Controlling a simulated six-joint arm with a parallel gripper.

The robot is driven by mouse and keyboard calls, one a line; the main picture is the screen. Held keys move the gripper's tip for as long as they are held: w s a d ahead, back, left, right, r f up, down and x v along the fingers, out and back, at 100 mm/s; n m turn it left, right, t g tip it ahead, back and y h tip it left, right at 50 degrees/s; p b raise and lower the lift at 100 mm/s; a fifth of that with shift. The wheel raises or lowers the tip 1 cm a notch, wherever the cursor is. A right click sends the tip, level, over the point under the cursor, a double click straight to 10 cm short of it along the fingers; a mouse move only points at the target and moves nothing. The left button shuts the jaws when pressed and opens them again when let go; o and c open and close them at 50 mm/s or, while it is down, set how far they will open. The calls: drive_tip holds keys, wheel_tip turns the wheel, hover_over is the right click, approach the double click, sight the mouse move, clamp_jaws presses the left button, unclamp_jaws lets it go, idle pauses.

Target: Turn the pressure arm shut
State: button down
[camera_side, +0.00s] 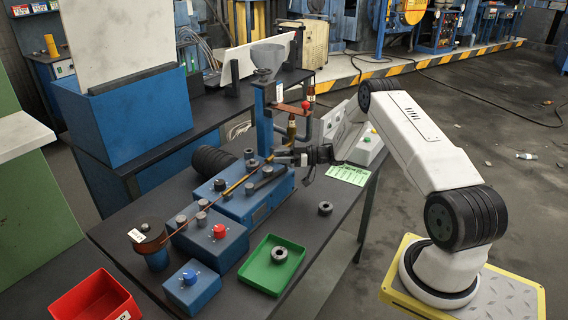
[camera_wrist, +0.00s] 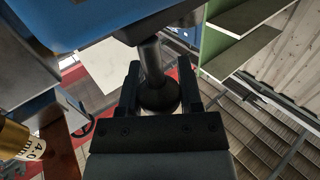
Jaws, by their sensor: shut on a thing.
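The pressure arm shows in the wrist view as a grey rod ending in a round black knob (camera_wrist: 157,94). My gripper (camera_wrist: 160,78) has a finger on each side of the knob and is shut on it. In the side view my gripper (camera_side: 284,157) reaches in from the right over the blue bending machine (camera_side: 245,205). The knob is hidden or too small to make out there. A thin copper-coloured pipe (camera_side: 190,213) runs along the machine to a round brown coil of stock (camera_side: 150,234) at the left.
A green tray (camera_side: 250,272) holding a dark ring, a blue box with a red knob (camera_side: 219,232) and one with a blue knob (camera_side: 190,279) stand in front. Another dark ring (camera_side: 325,208) lies on the dark table. A post with a funnel (camera_side: 268,57) rises behind my gripper.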

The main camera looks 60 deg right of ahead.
drive_tip(key=shift+w+g+y, duration=0.3)
drive_tip(key=shift+y, duration=0.1)
drive_tip(key=shift+c, duration=1.3)
unclamp_jaws()
drive_tip(key=shift+n, duration=0.3)
drive_tip(key=v, duration=0.7)
drive_tip(key=shift+s+d, duration=0.25)
drive_tip(key=shift+s, duration=0.1)
